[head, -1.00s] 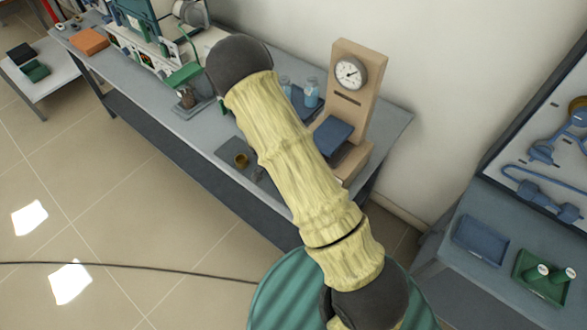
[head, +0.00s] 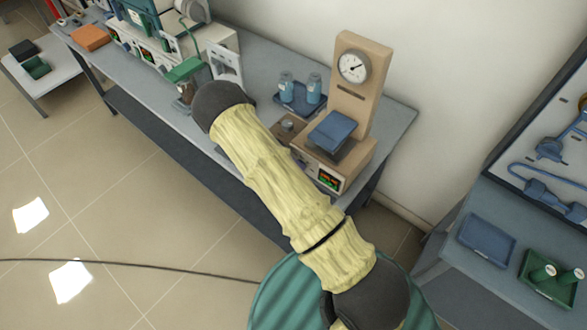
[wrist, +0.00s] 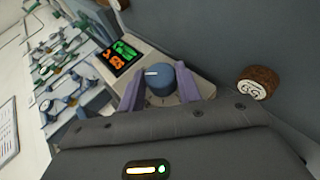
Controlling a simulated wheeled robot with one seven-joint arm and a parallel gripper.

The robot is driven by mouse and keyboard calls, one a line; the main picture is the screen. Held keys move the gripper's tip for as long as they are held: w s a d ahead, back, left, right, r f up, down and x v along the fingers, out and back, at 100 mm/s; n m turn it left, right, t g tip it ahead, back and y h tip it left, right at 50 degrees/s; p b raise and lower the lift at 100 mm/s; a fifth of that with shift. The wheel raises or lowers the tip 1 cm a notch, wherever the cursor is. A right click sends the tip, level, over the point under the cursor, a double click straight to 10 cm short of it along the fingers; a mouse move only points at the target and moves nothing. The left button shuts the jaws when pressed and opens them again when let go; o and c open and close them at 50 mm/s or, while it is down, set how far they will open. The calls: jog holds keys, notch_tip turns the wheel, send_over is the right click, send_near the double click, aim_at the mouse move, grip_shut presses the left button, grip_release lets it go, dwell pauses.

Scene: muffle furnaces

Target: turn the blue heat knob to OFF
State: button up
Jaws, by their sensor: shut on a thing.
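The blue heat knob (wrist: 160,83) shows in the wrist view on a pale panel. A short white pointer mark on it faces left in that view. My gripper (wrist: 159,88) has its two purple fingers on either side of the knob and is shut on it. A dark display (wrist: 119,56) with orange and green digits sits beside the knob. I cannot read an OFF label. In the head view my arm hides the gripper and the knob.
In the head view, a tan stand (head: 356,90) with a round gauge is on the grey bench (head: 390,125). Blue bottles stand in a blue tray (head: 300,104) beside it. A round brown-edged object (wrist: 258,82) lies right of the panel in the wrist view.

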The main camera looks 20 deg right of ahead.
jog(key=shift+w+a+f+g+h+b, duration=0.1)
jog(key=shift+g+h+b, duration=0.3)
jog(key=shift+b, duration=0.05)
jog(key=o, duration=1)
